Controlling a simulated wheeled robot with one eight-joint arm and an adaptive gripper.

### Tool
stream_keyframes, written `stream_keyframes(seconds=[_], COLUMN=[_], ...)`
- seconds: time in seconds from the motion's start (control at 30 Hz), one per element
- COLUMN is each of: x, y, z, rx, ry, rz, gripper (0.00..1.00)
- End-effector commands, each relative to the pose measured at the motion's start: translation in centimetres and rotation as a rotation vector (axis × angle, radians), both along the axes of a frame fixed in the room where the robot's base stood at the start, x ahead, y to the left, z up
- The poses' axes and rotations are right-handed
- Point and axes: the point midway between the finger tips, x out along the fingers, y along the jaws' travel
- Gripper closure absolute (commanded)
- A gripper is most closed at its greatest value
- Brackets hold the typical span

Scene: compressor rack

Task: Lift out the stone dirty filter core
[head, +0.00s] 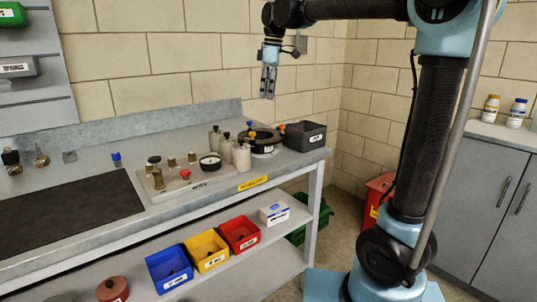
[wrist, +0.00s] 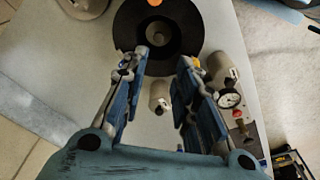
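Several stone-coloured cylinders, which look like filter cores, stand on the bench around the compressor plate; one (head: 242,157) is at the plate's right end, another (head: 216,138) farther back. I cannot tell which is the dirty one. In the wrist view one pale cylinder (wrist: 160,95) shows between my fingers and another (wrist: 220,70) lies right of them. My gripper (head: 268,94) hangs high above the back of the bench, pointing down. In the wrist view my gripper (wrist: 161,62) is open, with nothing held between its fingers.
A black round dish (head: 264,146) and a dark grey bin (head: 304,136) stand at the bench's right end. A gauge (head: 210,161) and red knob (head: 185,174) sit on the plate (head: 205,183). Blue, yellow and red bins (head: 239,234) stand on the lower shelf. A black mat (head: 70,212) lies left.

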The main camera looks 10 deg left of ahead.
Motion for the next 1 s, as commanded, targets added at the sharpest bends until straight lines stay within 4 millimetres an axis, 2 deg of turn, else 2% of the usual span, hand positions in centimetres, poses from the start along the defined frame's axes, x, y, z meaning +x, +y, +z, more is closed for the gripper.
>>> stream_keyframes(seconds=[0.17, 0.7, 0.8, 1.0], x=[0.0, -0.2, -0.2, -0.2], y=[0.9, 2.0, 2.2, 2.2], z=[-0.7, -9.8, -11.0, -12.1], rx=[0.000, 0.000, 0.000, 0.000], ry=[0.000, 0.000, 0.000, 0.001], rz=[0.021, 0.021, 0.021, 0.020], gripper=[0.72, 0.72, 0.72, 0.72])
